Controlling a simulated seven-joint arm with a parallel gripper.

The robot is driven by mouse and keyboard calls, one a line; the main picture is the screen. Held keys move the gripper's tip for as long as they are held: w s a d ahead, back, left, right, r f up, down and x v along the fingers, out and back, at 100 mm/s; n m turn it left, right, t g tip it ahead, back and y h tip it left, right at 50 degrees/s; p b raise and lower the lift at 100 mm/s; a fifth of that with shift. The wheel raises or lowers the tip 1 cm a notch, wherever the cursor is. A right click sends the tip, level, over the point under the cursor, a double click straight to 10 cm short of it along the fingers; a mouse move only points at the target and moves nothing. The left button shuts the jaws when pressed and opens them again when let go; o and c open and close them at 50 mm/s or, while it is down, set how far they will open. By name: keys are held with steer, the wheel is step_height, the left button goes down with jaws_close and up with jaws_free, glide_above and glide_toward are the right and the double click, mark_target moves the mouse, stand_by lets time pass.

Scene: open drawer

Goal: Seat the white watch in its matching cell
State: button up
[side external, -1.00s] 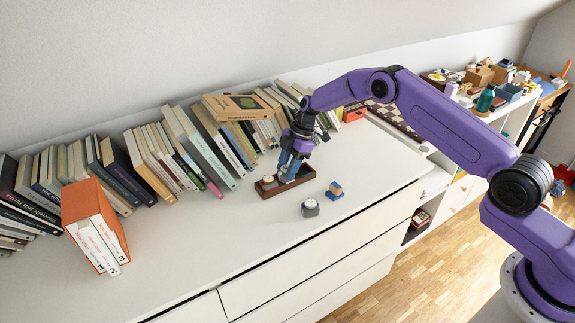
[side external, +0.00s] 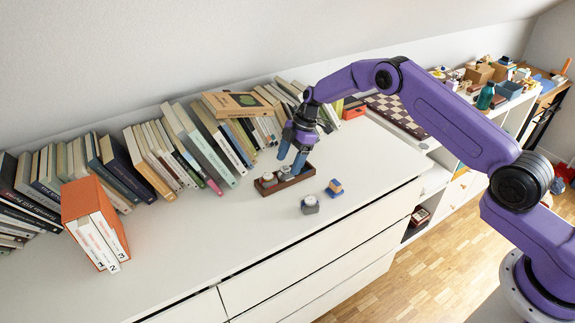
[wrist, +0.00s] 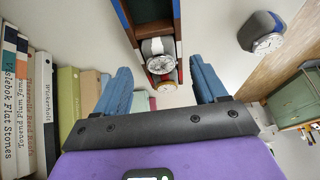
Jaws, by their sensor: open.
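My gripper (side external: 290,163) is open, with blue fingers hanging just above the right part of a dark reddish-brown watch tray (side external: 303,178). In the wrist view its fingers stand apart on either side of the tray, with nothing held. A white-dialled watch on a grey cushion (wrist: 158,62) lies in the tray, next to a gold-and-red watch (wrist: 168,84) nearer the gripper. In the side view, pale watches (side external: 268,180) show in the tray's left part. A grey watch cushion (side external: 310,205) stands on the cabinet outside. I cannot tell which cell matches the white watch.
A blue-based tan piece (side external: 335,188) stands right of the tray on the white cabinet top. Books (side external: 150,160) line the wall behind. An orange slipcase (side external: 90,205) stands far left. The cabinet top is clear between slipcase and tray.

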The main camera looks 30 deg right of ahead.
steer(key=v, duration=1.5)
